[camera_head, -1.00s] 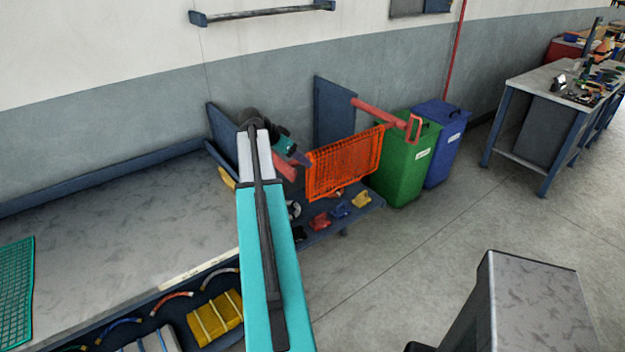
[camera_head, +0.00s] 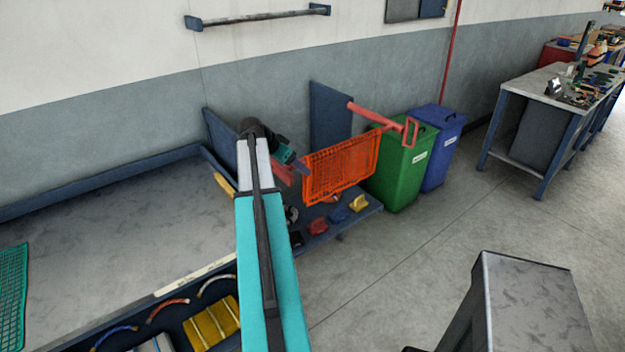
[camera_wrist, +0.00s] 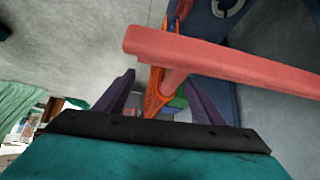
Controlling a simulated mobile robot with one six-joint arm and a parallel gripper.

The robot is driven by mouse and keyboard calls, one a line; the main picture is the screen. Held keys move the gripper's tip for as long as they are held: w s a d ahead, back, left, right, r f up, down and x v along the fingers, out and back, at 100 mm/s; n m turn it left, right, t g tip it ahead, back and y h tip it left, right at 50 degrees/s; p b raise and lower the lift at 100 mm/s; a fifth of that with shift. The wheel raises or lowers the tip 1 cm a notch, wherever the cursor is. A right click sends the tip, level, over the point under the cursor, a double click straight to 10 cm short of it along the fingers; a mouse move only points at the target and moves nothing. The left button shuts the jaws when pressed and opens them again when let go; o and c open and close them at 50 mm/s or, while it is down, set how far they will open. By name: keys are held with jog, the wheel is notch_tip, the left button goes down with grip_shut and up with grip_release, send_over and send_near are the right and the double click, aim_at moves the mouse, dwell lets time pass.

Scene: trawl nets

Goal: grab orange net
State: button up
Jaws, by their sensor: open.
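The orange net (camera_head: 342,168) hangs from a red bar (camera_head: 375,116) in front of a dark blue panel, spread flat in the head view. In the wrist view the orange net (camera_wrist: 155,92) shows edge-on as a narrow strip between my fingers, partly hidden by a red bar (camera_wrist: 220,62) crossing in front. My gripper (camera_wrist: 158,88) is open, with one dark finger on each side of the strip. In the head view my gripper (camera_head: 299,165) is at the net's left edge. I cannot tell whether the fingers touch the net.
A green bin (camera_head: 400,172) and a blue bin (camera_head: 440,148) stand right of the net. A low shelf (camera_head: 365,213) with small coloured items lies below it. A grey bench (camera_head: 130,215) with a teal net (camera_head: 12,290) is at left.

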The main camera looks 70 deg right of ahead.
jog(key=b+x, duration=0.3)
jog(key=x, duration=0.5)
jog(key=shift+s+d+f, duration=0.2)
jog(key=shift+d+f, duration=0.05)
jog(key=shift+f, duration=0.1)
dwell(0.6)
jog(key=c, duration=1.2)
notch_tip(320, 180, up, 12)
jog(key=p, duration=0.3)
jog(key=shift+s+f+p, duration=0.1)
jog(key=shift+f+p, duration=0.1)
jog(key=shift+p, duration=0.2)
grip_shut()
jog(key=shift+r, duration=0.3)
